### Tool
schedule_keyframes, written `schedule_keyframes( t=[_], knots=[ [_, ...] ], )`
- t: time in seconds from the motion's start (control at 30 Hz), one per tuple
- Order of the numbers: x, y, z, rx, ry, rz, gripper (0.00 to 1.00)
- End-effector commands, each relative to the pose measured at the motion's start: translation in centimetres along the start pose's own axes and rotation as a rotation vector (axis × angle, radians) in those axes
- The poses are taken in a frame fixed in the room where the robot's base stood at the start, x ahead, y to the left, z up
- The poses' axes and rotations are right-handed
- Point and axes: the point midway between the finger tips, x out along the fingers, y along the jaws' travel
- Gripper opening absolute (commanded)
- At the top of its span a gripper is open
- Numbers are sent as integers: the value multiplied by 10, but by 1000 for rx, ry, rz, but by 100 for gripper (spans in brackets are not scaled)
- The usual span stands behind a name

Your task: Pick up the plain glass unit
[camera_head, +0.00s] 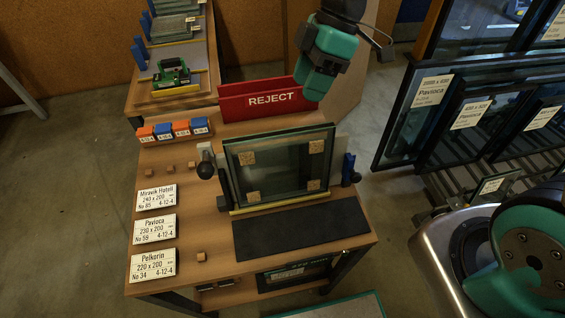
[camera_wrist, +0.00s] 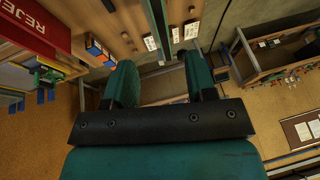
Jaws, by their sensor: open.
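A rectangular glass unit (camera_head: 280,168) with dark edges stands upright, leaning slightly back, in the frame on the wooden bench. Square cork pads show at its corners. A yellow strip (camera_head: 280,204) runs along its lower edge. I cannot tell if it is the plain one. My gripper (camera_head: 317,85) is above and behind the glass, by the red REJECT box, apart from the unit.
The red REJECT box (camera_head: 268,101) stands behind the frame. Orange and blue blocks (camera_head: 178,129) and white labels (camera_head: 153,230) lie at left. A dark mat (camera_head: 301,232) lies in front. More glass (camera_head: 174,27) lies on the rear bench; dark-framed panes (camera_head: 425,113) stand at right.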

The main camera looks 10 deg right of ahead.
Motion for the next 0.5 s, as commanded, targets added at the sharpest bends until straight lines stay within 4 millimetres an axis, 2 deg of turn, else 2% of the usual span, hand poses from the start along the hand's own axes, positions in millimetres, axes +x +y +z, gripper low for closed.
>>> schedule_keyframes(
  t=[0.1, 0.23, 0.33, 0.5],
  knots=[
    [28, -2, 0, 2, -2, -7, 51],
    [54, -2, 0, 4, -2, -5, 51],
    [67, -1, 0, 5, -1, -2, 51],
    [77, -1, -1, 3, 0, 0, 51]
  ],
)
